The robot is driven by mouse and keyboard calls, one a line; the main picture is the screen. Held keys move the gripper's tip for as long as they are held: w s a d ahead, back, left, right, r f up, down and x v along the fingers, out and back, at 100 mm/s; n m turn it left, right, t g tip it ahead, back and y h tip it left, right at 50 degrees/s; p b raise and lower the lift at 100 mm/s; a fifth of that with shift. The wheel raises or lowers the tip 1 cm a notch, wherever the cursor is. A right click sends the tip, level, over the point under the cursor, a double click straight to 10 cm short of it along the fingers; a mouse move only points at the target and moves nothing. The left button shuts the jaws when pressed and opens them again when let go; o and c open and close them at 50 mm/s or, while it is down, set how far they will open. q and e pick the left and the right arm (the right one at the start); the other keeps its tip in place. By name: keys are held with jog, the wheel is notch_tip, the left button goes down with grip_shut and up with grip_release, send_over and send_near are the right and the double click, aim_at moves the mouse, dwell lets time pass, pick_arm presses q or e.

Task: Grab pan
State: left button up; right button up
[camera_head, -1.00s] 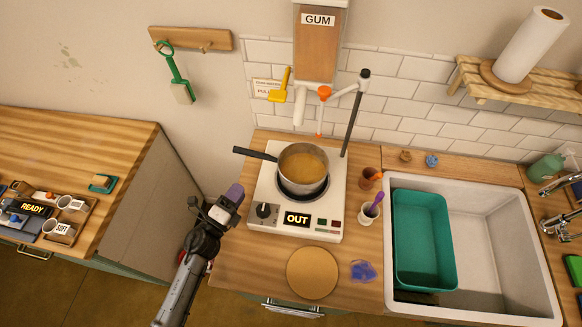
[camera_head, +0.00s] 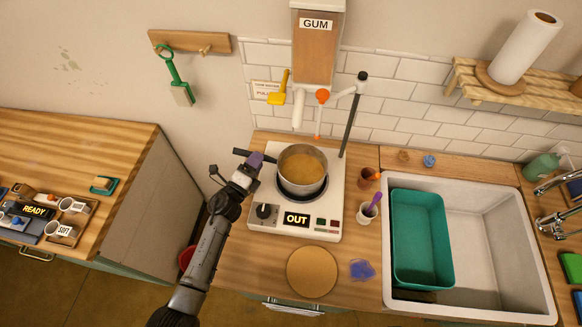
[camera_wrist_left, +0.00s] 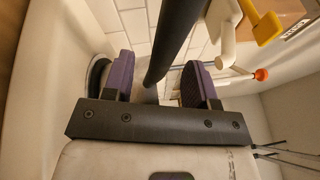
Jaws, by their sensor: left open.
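The pan (camera_head: 302,168) is a metal saucepan with orange-brown liquid in it. It stands on the white hot plate (camera_head: 327,222), whose display reads OUT. Its dark handle (camera_head: 240,152) points to the left, past the plate's edge. My left gripper (camera_head: 255,161) is at the handle, with its purple fingers partly covering it. In the left wrist view, a dark bar that looks like the handle (camera_wrist_left: 172,38) runs between the two open fingers of the gripper (camera_wrist_left: 158,80). Whether a finger touches it I cannot tell. My right gripper is in neither view.
A stand rod (camera_head: 354,115) and the GUM dispenser (camera_head: 318,48) rise behind the pan. A round wooden board (camera_head: 312,271) and a blue cloth-like piece (camera_head: 362,269) lie in front. Cups and a sink (camera_head: 490,235) with a green tub (camera_head: 420,235) are to the right.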

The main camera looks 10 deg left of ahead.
pick_arm(q)
jog(key=shift+x, duration=1.15)
grip_shut()
jog(key=shift+r, duration=0.1)
